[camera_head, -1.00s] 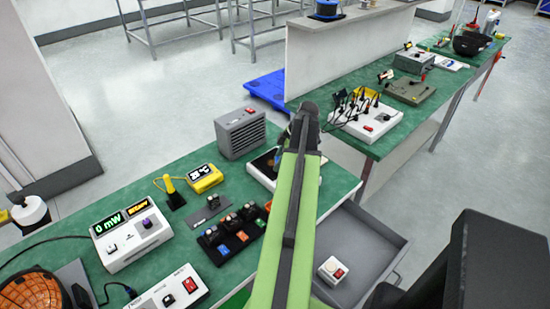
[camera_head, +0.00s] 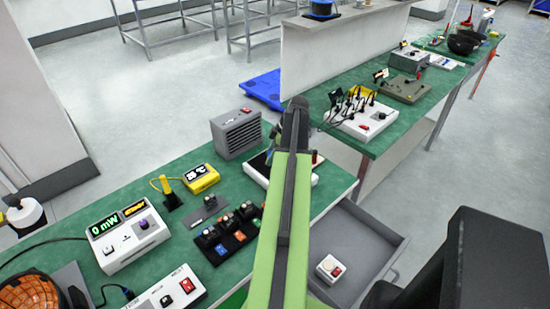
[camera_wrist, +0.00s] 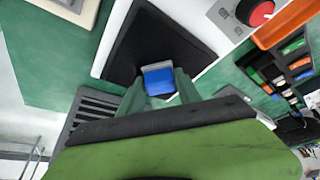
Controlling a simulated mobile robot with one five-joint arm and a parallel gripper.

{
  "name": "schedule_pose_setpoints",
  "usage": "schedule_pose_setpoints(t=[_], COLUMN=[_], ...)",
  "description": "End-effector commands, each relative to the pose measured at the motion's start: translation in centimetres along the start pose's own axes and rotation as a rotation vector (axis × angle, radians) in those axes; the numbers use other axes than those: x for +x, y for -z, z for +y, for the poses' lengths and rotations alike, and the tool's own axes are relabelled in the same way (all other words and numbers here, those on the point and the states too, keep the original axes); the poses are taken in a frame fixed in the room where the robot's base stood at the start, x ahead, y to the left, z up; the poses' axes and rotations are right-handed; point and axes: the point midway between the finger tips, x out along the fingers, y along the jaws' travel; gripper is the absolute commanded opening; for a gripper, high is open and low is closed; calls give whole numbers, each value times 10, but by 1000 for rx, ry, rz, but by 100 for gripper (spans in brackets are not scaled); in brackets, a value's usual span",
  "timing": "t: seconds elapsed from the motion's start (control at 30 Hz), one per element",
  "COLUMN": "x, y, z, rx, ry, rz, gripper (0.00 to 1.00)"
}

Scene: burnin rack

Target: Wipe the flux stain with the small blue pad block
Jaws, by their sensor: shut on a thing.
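My gripper (camera_wrist: 158,88) is shut on the small blue pad block (camera_wrist: 158,77), which shows between the two green fingers in the wrist view. The block has a grey upper part and is over a dark square plate (camera_wrist: 133,42) with a white border. Whether the block touches the plate, I cannot tell. In the head view my arm covers the block and most of the white-edged unit with the dark plate (camera_head: 258,163). I cannot make out the flux stain in either view.
A grey vented box (camera_head: 237,135) stands behind the plate on the green bench. A yellow temperature meter (camera_head: 202,178) and a black tray of coloured modules (camera_head: 228,232) are to the left.

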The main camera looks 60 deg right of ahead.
Motion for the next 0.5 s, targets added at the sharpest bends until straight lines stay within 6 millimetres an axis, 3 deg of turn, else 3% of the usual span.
schedule_pose_setpoints(t=[0.5], x=[8], y=[23], z=[27], rx=[-2], ry=[-1], rz=[-1], gripper=[8])
